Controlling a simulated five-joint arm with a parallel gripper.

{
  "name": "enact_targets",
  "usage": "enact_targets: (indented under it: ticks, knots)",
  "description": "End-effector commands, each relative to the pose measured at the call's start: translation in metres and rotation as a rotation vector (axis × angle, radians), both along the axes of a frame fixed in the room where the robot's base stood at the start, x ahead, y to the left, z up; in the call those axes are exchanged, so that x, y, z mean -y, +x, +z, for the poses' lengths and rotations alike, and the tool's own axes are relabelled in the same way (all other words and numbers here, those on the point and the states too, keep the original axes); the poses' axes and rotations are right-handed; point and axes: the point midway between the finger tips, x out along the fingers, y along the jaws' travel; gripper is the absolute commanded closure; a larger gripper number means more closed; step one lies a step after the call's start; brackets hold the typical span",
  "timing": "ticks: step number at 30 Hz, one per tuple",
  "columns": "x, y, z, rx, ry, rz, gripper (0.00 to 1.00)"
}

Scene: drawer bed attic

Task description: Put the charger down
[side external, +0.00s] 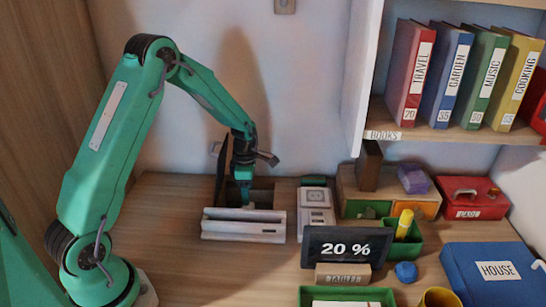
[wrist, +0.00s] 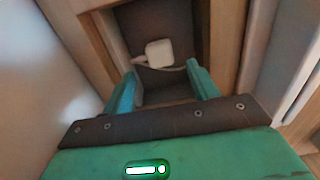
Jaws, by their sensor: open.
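The charger (wrist: 159,53), a small white rounded block with a pale cable, lies on the dark floor of a wooden compartment in the wrist view. My gripper (wrist: 162,82) is open, its two green fingers apart on the near side of the charger with nothing between them. In the side view my gripper (side external: 245,190) points down into the open box (side external: 243,228) with a pale front. The box's front wall hides the charger there.
A dark raised panel (side external: 223,165) stands at the box's left. A white socket strip (side external: 317,207) is close on its right. A tablet (side external: 345,247) reading "20 %" stands in front of the strip.

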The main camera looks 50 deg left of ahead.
Motion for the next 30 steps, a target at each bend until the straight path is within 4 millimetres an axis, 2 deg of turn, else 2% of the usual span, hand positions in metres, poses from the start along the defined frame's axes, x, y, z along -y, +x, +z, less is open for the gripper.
enact_targets:
  ticks: [6,12,18,30]
  knots:
    - [0.000,0.000,0.036,0.004,0.001,0.000,0.41]
    - [0.000,0.000,0.056,0.000,0.000,0.000,0.41]
    - [0.000,0.000,0.064,0.000,0.000,0.000,0.41]
    - [0.000,0.000,0.063,0.000,0.000,0.000,0.41]
